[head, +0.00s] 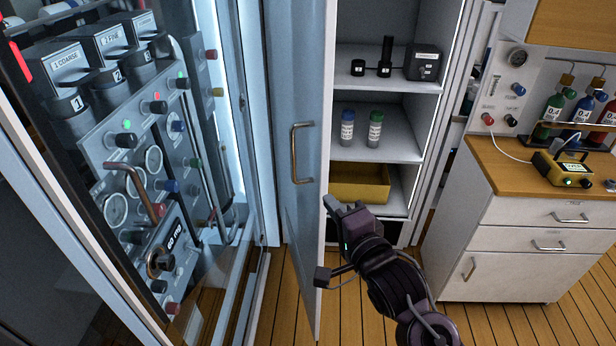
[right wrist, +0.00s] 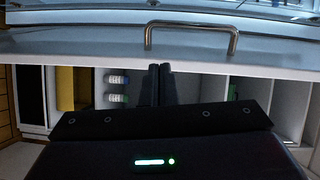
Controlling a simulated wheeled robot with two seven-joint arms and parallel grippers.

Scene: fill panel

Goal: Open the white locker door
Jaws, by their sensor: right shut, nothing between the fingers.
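The white locker door (head: 300,90) stands wide open, swung out to the left of the locker (head: 380,90). Its bar handle (head: 297,153) is on the outer face; the handle also shows in the right wrist view (right wrist: 190,28). My right gripper (head: 330,206) is shut and empty, its tips by the door's free edge, below and right of the handle. In the right wrist view its fingers (right wrist: 160,72) point at the edge of the door (right wrist: 75,42). Whether they touch it I cannot tell. My left gripper is out of view.
Inside the locker are two capped bottles (head: 347,128), a yellow bin (head: 360,184) and a dark device (head: 422,62). A glass-fronted control panel (head: 150,150) stands close on the left. A drawer cabinet (head: 520,225) stands right. Wooden floor (head: 480,325) lies between.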

